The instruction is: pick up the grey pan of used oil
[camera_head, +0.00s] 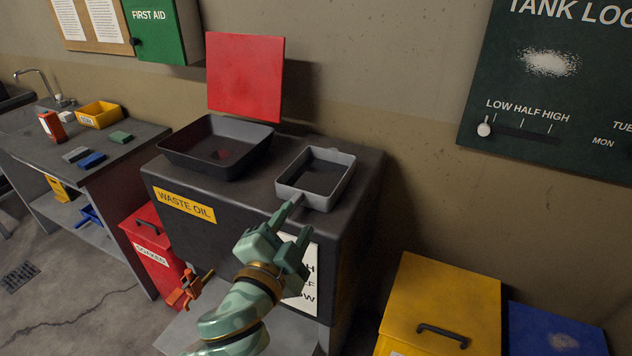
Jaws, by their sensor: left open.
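The grey pan (342,165) sits on top of the dark waste oil tank (265,212), near its right side. It is square and shallow, with dark contents and a short handle on its near side. My left gripper (297,222) is open and empty. Its fingers point up toward the pan's near handle, and one fingertip overlaps the handle in the picture. I cannot tell whether they touch. My right gripper is not in view.
A larger black tray (215,147) stands left of the pan, with a raised red lid (245,77) behind it. A bench (92,146) with small items is at left. A yellow bin (440,305) and a blue bin (555,332) stand at lower right.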

